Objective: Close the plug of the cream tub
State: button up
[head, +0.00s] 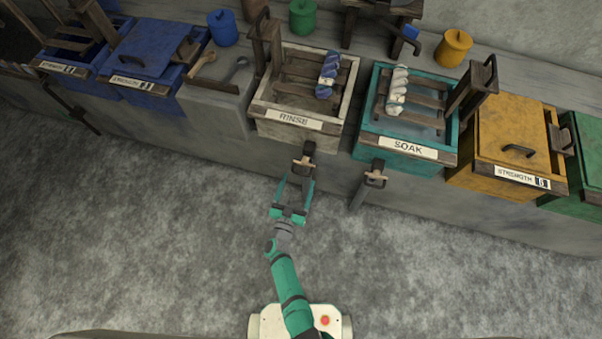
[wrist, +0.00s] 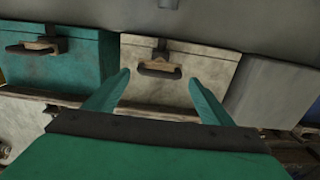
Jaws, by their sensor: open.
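The cream tub (head: 264,112), labelled RINSE, stands mid-row in the head view. Its plug (head: 304,162) is a dark fitting with a light wooden crosspiece low on the tub's front. My gripper (head: 297,181) is open and empty in front of this plug, its two teal fingers pointing towards the tub. In the wrist view the cream tub (wrist: 145,90) fills the middle, and the plug (wrist: 159,67) shows between and beyond the fingertips of my gripper (wrist: 159,77). I cannot tell whether the fingers touch the plug.
The teal SOAK tub (head: 448,160) stands to the right with a similar plug (head: 375,177) sticking out in front. A yellow tub (head: 515,125) and blue tub (head: 150,50) stand farther along the row. A grey block (head: 215,103) adjoins on the left. The floor (head: 140,220) in front is clear.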

aim_at(301, 173)
jog(key=shift+x, duration=2.45)
